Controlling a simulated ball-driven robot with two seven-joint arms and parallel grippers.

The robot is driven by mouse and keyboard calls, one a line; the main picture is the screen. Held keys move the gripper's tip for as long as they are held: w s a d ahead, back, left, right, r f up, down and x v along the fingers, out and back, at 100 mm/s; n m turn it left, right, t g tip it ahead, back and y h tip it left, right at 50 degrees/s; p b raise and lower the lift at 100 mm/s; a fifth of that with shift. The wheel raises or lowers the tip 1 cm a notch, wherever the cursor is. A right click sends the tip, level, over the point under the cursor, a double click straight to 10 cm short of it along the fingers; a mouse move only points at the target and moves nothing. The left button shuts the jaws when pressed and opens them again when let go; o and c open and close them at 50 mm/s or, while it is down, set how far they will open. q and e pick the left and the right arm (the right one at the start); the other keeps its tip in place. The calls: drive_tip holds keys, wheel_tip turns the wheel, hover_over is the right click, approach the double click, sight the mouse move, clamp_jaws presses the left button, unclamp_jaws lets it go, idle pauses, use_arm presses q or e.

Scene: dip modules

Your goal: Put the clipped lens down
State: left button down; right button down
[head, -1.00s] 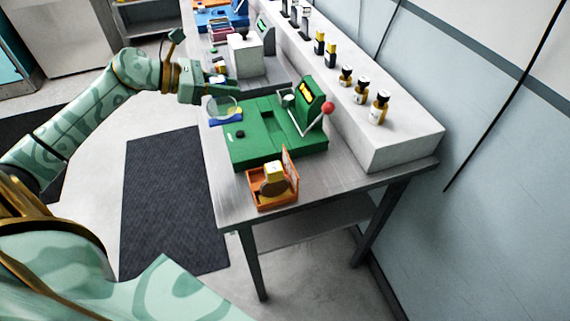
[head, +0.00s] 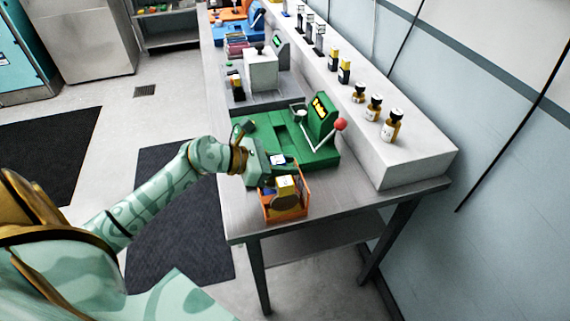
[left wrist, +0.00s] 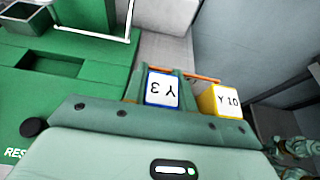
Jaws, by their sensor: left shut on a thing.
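My left gripper (head: 271,172) reaches in from the left and is over the orange box (head: 291,215) at the near end of the bench. It is shut on the blue clip of the clipped lens (head: 277,160). In the left wrist view the clip's white top, marked Y 3 (left wrist: 162,90), shows between the fingers. The lens itself is mostly hidden under the gripper, and I cannot tell whether it touches the box. A yellow clip (head: 288,184) with a brownish round lens stands in the box, just right of the held one. Its top reads Y 10 (left wrist: 226,101).
A green machine (head: 290,130) with a red-knobbed lever (head: 340,124) stands right behind the gripper. Small bottles (head: 391,126) stand on the white ledge (head: 420,150). A grey station (head: 262,70) is farther back. The bench's near right part is bare.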

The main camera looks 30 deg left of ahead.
use_arm(q)
drive_tip(key=shift+f, duration=0.1)
drive_tip(key=c, duration=1.1)
unclamp_jaws()
drive_tip(key=shift+c, duration=0.2)
drive_tip(key=shift+r, duration=0.2)
drive_tip(key=v, duration=1.2)
drive_tip(key=shift+p, duration=0.45)
